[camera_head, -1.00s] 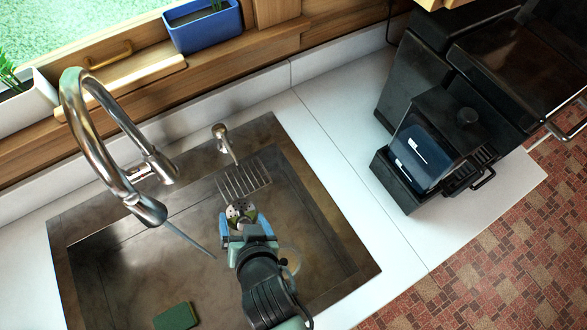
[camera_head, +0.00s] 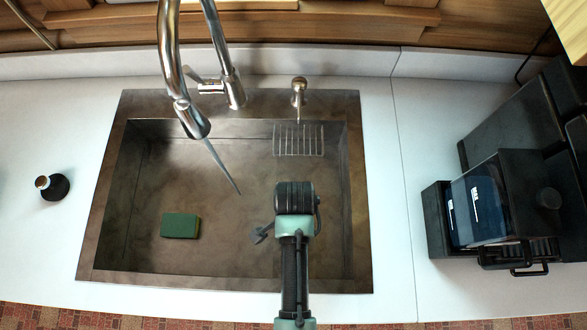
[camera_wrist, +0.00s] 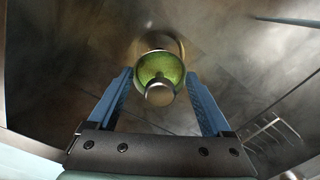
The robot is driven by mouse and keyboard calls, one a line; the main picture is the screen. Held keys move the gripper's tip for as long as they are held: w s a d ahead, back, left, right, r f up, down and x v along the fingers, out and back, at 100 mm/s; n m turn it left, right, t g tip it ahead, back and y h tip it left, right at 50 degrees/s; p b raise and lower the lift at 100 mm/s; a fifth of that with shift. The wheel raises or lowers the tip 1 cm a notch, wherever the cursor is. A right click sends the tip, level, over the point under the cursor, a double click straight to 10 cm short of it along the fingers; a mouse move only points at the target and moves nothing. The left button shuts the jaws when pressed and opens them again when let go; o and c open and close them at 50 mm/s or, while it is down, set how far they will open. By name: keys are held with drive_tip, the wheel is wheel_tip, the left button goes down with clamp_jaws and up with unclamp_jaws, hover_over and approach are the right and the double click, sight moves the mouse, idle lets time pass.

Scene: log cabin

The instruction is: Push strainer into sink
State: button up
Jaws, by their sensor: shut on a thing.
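The strainer (camera_wrist: 160,66) shows in the wrist view as a round metal piece with a green inside and a round knob facing the camera. My gripper (camera_wrist: 159,76) has its blue fingers on either side of it, shut on it. A pale round rim, perhaps the drain, shows partly behind the strainer; I cannot tell whether they touch. In the head view the sink (camera_head: 150,205) is a brown metal basin. My dark wrist is above its right half and hides the fingers, strainer and drain there.
A green sponge (camera_head: 180,225) lies at the left of the basin. The tall faucet (camera_head: 168,60) hangs over its back left. A wire rack (camera_head: 299,140) and a small dispenser (camera_head: 298,88) are at the back right. A black appliance (camera_head: 500,205) stands on the right counter.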

drive_tip(key=shift+r+p, duration=0.2)
drive_tip(key=shift+p, duration=0.2)
drive_tip(key=shift+f+b, duration=2)
drive_tip(key=shift+f, duration=1.05)
drive_tip(key=shift+p, duration=0.8)
drive_tip(key=shift+f+b, duration=1)
drive_tip(key=shift+f, duration=0.4)
drive_tip(key=o, duration=1.4)
drive_tip(key=shift+r, duration=0.1)
wheel_tip(320, 180, up, 13)
drive_tip(key=shift+f+p, duration=0.1)
drive_tip(key=shift+p, duration=0.25)
